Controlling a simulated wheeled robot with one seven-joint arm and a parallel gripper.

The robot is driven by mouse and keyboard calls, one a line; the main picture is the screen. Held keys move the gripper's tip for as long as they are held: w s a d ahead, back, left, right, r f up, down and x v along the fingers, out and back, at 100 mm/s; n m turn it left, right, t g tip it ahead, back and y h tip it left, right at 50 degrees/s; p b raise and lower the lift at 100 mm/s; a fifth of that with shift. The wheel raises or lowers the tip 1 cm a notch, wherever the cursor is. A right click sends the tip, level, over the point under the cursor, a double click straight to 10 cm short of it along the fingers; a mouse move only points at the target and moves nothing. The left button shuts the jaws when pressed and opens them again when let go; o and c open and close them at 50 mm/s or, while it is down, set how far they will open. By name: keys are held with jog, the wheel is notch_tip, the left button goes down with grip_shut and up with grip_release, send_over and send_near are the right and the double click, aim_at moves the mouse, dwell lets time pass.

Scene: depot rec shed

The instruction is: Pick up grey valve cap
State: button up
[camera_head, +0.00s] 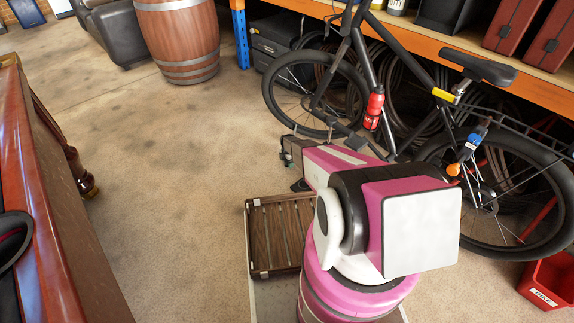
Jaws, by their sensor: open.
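I cannot make out a grey valve cap in this view; it is too small to tell or hidden. The black bicycle (380,65), a place where a valve cap could show, stands at the right with both wheels in view. My pink and white arm reaches away toward it and covers part of the scene. The dark end of my gripper (290,158) shows only in part, past the arm's far end, above the floor and left of the bicycle. The jaws are open, and I see nothing held.
A slatted wooden tray (256,239) sits just left of my arm. A wooden barrel (178,40) stands at the back, an orange-edged shelf (530,78) behind the bicycle, a red bin (549,285) at right. A wooden table (60,210) lines the left. Floor between is clear.

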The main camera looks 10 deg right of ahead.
jog(key=c, duration=1)
jog(key=shift+r, duration=0.1)
jog(key=shift+r, duration=0.5)
jog(key=r, duration=0.3)
jog(key=shift+s+a+r, duration=0.1)
jog(key=shift+s+r, duration=0.1)
jog(key=shift+s, duration=0.05)
jog(key=s+a+r, duration=0.6)
jog(key=s+a, duration=0.1)
jog(key=a, duration=0.1)
jog(key=shift+a+r, duration=0.25)
jog(key=shift+a, duration=0.05)
